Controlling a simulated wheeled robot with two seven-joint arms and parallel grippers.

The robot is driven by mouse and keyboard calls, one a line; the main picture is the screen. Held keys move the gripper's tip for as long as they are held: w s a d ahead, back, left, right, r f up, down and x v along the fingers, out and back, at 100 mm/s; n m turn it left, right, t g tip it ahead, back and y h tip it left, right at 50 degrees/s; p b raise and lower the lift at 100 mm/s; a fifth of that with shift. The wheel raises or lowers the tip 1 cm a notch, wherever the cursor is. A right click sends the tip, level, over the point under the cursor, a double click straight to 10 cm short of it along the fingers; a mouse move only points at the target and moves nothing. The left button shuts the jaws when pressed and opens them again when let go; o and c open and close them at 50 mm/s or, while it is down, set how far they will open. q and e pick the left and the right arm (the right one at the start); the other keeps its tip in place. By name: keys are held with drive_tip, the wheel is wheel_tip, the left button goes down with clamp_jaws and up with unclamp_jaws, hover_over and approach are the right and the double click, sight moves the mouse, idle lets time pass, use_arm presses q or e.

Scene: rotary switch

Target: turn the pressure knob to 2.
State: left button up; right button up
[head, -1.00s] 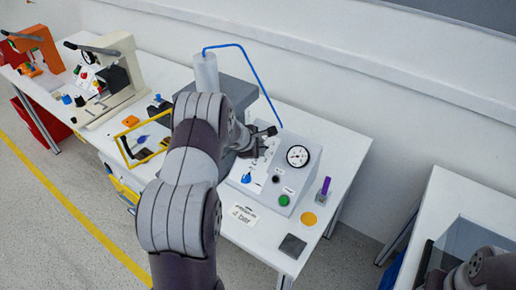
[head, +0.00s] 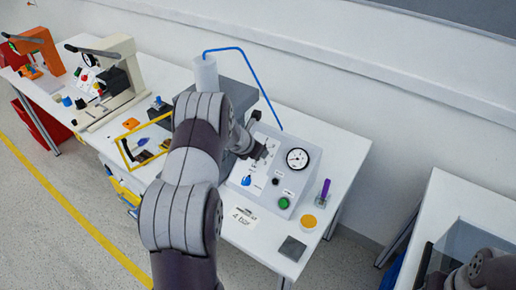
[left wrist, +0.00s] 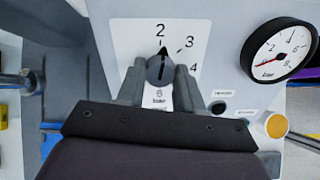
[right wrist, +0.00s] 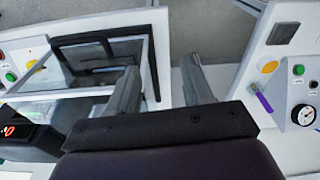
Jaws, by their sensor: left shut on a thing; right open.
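The pressure knob (left wrist: 160,69) is a dark round knob with a black pointer, on a white dial plate (left wrist: 128,37) of the grey sloped panel (head: 307,172). In the left wrist view its pointer points up at about the 2, possibly slightly right of it. My left gripper (left wrist: 160,82) is shut on the knob, one finger on each side. In the head view my left gripper (head: 262,150) hides the knob. My right gripper (right wrist: 162,85) is open and empty, well away from the panel. In the head view only part of my right arm shows.
A pressure gauge (left wrist: 279,50) with a red needle is right of the dial. A green button (head: 284,203) and blue knob (head: 247,181) are lower on the panel. A purple-handled tool (head: 325,188) stands at its right. A white cylinder with blue tube (head: 205,74) stands behind.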

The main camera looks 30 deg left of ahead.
use_arm(q)
drive_tip(key=shift+n, duration=0.8)
drive_tip(key=o, duration=1)
drive_tip(key=shift+o, duration=0.2)
drive_tip(key=v, duration=1.2)
drive_tip(key=shift+s+r+p, duration=0.25)
drive_tip(key=shift+p, duration=0.1)
